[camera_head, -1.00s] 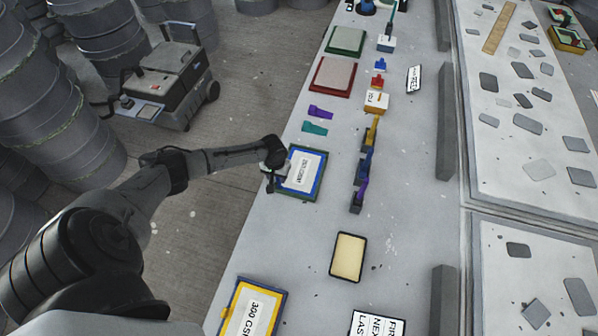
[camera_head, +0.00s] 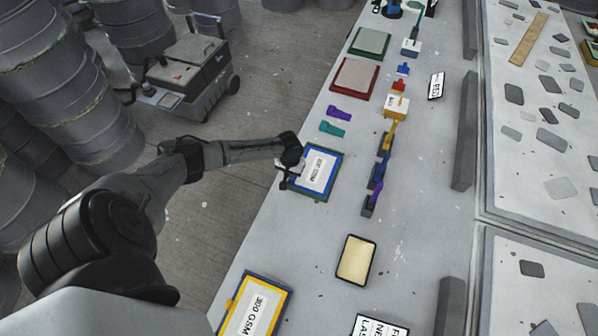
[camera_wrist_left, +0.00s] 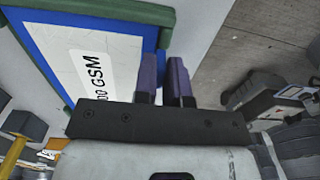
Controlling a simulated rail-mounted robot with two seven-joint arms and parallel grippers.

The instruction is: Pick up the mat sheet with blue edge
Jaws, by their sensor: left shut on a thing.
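The mat sheet with blue edge (camera_head: 318,171) has a white middle with a printed label. It lies within a green frame (camera_head: 307,197) at the left edge of the table; it also shows in the left wrist view (camera_wrist_left: 85,62). My left gripper (camera_head: 290,172) is at the sheet's left side. In the left wrist view its two purple fingers (camera_wrist_left: 166,80) are close together at the blue edge and green rim, shut on the sheet. The exact grip between the fingers is hidden. I cannot tell whether the sheet is raised. My right gripper is not in view.
A yellow-edged sheet (camera_head: 255,305) lies nearer, and a dark-rimmed cream tray (camera_head: 356,260) to the right. Purple (camera_head: 339,114) and teal (camera_head: 332,129) pieces lie beyond the sheet. A row of clamps (camera_head: 376,172) stands on its right. The table between is clear.

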